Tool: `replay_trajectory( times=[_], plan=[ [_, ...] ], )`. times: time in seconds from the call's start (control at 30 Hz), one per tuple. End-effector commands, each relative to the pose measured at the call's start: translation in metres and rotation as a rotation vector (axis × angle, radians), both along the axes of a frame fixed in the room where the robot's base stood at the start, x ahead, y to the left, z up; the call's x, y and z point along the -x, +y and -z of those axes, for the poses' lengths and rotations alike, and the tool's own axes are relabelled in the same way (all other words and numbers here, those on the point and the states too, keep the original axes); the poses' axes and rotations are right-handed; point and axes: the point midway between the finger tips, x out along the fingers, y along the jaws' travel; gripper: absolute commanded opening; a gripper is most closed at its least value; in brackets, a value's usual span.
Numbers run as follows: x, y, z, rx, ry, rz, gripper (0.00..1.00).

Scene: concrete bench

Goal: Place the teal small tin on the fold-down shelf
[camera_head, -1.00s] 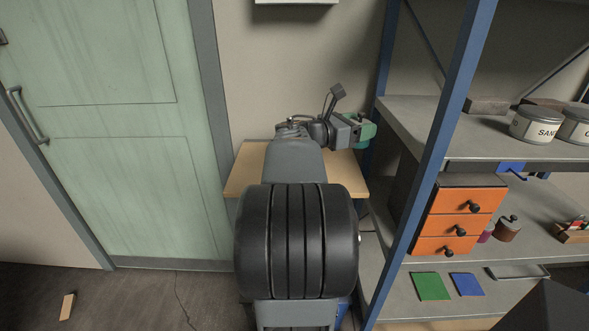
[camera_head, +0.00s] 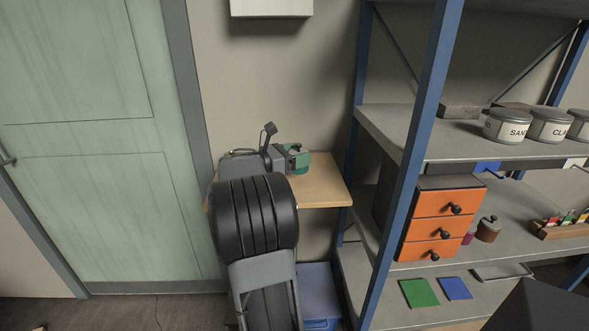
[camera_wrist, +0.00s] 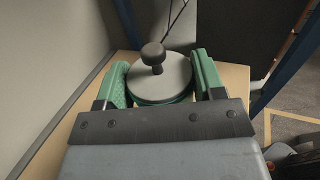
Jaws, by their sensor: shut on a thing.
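The teal small tin (camera_wrist: 163,84) has a grey lid with a dark round knob and sits between the green fingers of my gripper (camera_wrist: 158,64) in the wrist view. My gripper is shut on it. In the head view my gripper (camera_head: 299,160) is over the pale wooden fold-down shelf (camera_head: 322,187), near its back edge; there the tin is hard to tell from the green fingers. The shelf also shows in the wrist view (camera_wrist: 236,82), under and around the tin. I cannot tell whether the tin's base touches it.
A blue-posted rack (camera_head: 413,150) stands just right of the shelf, with orange drawers (camera_head: 440,226) and labelled tins (camera_head: 507,125). A green door (camera_head: 95,190) is at left. A white box (camera_head: 271,7) hangs on the wall above. The shelf's right part is bare.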

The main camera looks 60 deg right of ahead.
Motion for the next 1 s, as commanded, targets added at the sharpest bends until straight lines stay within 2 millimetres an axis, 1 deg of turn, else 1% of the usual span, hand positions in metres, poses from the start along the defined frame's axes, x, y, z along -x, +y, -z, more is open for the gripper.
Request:
replay_trajectory(
  times=[0.17, 0.23, 0.4, 0.8, 0.83, 1.0],
  plan=[
    [-0.006, 0.001, 0.008, 0.000, 0.001, -0.001, 0.34],
    [-0.010, 0.001, 0.016, -0.001, 0.003, 0.000, 0.34],
    [-0.009, 0.001, 0.038, 0.000, 0.002, 0.000, 0.34],
    [-0.009, 0.001, 0.043, 0.001, 0.001, 0.000, 0.34],
    [-0.009, 0.001, 0.043, 0.000, 0.000, 0.000, 0.64],
    [-0.009, 0.001, 0.043, 0.000, 0.000, 0.000, 0.81]
  ],
)
